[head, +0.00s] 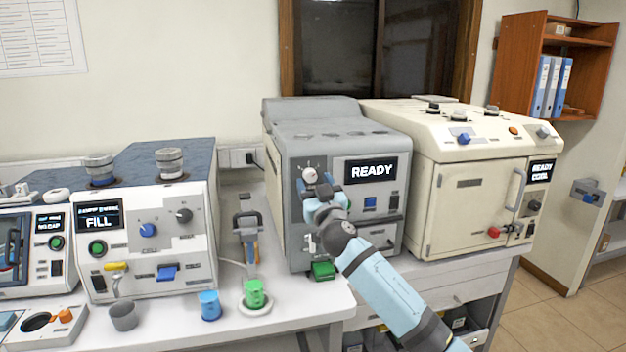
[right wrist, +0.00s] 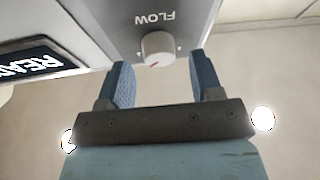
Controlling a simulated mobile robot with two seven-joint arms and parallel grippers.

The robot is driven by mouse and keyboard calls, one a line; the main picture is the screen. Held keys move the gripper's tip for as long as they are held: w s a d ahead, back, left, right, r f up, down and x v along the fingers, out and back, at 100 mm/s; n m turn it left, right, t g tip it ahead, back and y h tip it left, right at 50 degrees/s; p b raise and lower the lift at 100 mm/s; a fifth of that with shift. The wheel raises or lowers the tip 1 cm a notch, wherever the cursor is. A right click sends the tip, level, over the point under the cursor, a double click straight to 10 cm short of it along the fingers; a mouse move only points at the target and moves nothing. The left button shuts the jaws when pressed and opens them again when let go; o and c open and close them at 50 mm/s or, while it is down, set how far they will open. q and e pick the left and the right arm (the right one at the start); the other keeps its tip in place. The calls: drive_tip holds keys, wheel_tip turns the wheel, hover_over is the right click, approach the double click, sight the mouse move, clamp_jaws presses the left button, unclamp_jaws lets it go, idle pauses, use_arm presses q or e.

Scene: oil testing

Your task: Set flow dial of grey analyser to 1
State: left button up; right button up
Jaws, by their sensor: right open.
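The grey analyser (head: 290,215) stands in the middle of the head view, its screen reading READY. Its white flow dial (head: 309,174) is at the upper left of its front face. In the right wrist view the dial (right wrist: 158,47) appears upside down below the word FLOW, with a red mark on its face; the number it points to cannot be read. My right gripper (head: 322,190) is open just in front of the panel. In the wrist view its blue fingertips (right wrist: 160,68) are apart, with the dial just beyond the gap between them. My left gripper is not in view.
A cream oven-like machine (head: 465,190) stands to the right of the analyser. A white FILL machine (head: 125,255) stands to the left. A blue cup (head: 210,305) and a green cup (head: 254,294) stand on the bench (head: 290,308) in front. A green block (head: 323,271) sits at the analyser's base.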

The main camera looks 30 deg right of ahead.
drive_tip(key=shift+w+d+r, duration=0.1)
drive_tip(key=shift+w+r, duration=0.15)
drive_tip(key=shift+w, duration=0.4)
drive_tip(key=c, duration=0.9)
